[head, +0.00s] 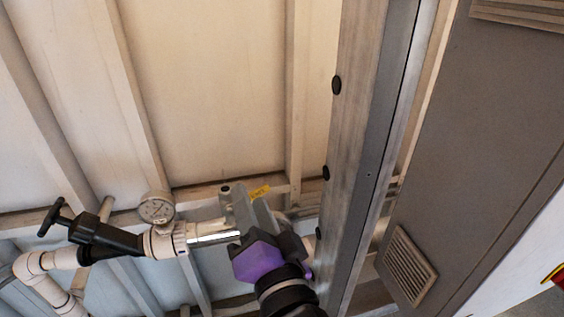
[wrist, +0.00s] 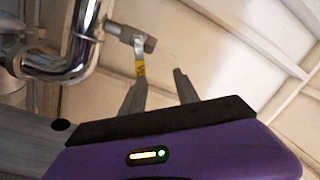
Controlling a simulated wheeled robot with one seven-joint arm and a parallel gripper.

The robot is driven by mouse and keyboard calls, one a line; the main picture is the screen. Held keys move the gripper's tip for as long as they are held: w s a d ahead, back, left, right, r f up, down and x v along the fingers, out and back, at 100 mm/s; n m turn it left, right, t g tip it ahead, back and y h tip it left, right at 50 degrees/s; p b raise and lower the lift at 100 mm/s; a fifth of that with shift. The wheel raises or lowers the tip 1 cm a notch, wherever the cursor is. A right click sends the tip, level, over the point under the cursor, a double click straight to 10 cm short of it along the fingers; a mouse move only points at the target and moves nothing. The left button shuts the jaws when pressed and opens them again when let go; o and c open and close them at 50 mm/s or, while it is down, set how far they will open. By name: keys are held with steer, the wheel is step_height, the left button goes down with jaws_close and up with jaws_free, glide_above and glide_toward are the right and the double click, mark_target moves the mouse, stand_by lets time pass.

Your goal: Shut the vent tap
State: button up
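The vent tap (wrist: 132,38) shows in the wrist view as a small metal fitting on the side of a shiny curved pipe. Its narrow lever (wrist: 140,68) carries a yellow label and runs down toward my left finger, whose tip is close to or overlaps its lower end. I cannot tell if they touch. My gripper (wrist: 160,78) is open, with a clear gap between its two grey fingers. In the head view my gripper (head: 248,202) is at the pipe line and hides most of the tap; the yellow label (head: 260,191) shows just behind the fingers.
A black-handled valve (head: 105,240) and a round gauge (head: 157,208) sit on the white pipe to the left. A tall metal post (head: 365,150) stands close to the right of my gripper, with a grey cabinet (head: 480,130) beyond it. A ribbed cream wall (head: 205,90) is behind.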

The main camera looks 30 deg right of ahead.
mark_target(261, 191)
steer(key=d+f+m, duration=0.1)
steer(key=d+f+m+g+h, duration=0.1)
steer(key=m, duration=0.1)
steer(key=shift+s+d, duration=0.15)
steer(key=shift+d, duration=0.05)
steer(key=p+x, duration=0.2)
steer(key=x, duration=0.4)
steer(key=shift+r+p, duration=0.15)
steer(key=shift+p, duration=0.15)
steer(key=shift+x, duration=0.9)
jaws_close()
